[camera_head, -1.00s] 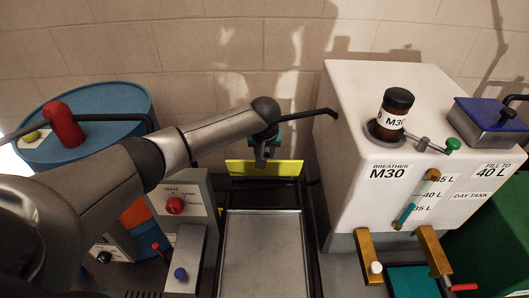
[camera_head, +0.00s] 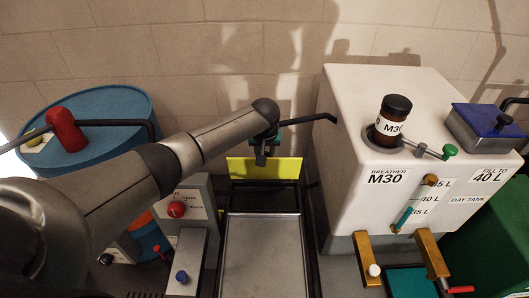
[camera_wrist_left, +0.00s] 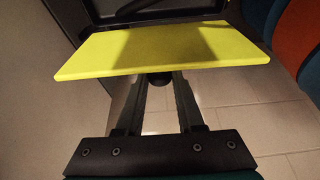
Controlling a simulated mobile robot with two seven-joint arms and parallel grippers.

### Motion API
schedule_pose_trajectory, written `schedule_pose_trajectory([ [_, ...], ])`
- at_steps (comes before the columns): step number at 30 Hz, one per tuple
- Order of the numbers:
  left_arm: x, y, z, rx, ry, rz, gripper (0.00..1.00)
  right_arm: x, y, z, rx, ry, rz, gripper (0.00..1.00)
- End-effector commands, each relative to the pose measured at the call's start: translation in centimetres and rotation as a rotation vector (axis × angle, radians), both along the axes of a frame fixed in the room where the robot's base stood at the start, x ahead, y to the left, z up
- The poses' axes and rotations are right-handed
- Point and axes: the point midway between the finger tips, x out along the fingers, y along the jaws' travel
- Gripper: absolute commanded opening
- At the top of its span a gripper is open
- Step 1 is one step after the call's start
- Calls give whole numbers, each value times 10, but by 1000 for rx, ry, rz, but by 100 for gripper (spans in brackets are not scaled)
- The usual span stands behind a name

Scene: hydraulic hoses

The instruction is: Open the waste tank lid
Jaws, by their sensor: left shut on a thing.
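The yellow lid (camera_head: 280,168) stands tilted up at the back of a black-framed box, near the wall, with its broad face towards the head camera. My left gripper (camera_head: 261,158) is at the lid's upper edge, left of its middle. In the left wrist view the yellow lid (camera_wrist_left: 165,50) spans the top of the picture. There my left gripper (camera_wrist_left: 160,86) is shut on a small dark knob (camera_wrist_left: 158,80) at the lid's edge, partly hidden between the fingers. My right gripper is not in view.
A metal tray (camera_head: 262,255) lies in front of the lid. The white day tank (camera_head: 345,150), with a breather bottle (camera_head: 393,118), stands to the right. A blue drum (camera_head: 120,105) and grey control boxes (camera_head: 190,205) stand to the left.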

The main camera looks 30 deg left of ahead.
Motion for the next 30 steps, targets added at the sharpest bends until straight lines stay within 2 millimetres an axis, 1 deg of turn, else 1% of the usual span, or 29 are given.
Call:
schedule_pose_trajectory([
  [1, 3, 2, 3, 5, -12, -1, 0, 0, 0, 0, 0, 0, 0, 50],
  [7, 4, 3, 4, 5, -15, -1, 0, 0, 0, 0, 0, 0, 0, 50],
  [8, 4, 3, 4, 5, -15, -1, 40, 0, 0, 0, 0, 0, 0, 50],
  [12, 3, 2, 3, 4, -12, -1, 56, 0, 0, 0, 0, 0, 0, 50],
  [15, 2, 1, 3, 4, -9, 0, 65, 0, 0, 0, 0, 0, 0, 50],
  [24, 1, 0, 4, 2, -6, -1, 65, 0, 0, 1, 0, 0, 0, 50],
  [26, 0, 0, 7, 2, -6, -1, 65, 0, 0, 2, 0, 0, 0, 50],
  [30, -5, -2, 20, 1, -8, -1, 65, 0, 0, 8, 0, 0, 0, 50],
])
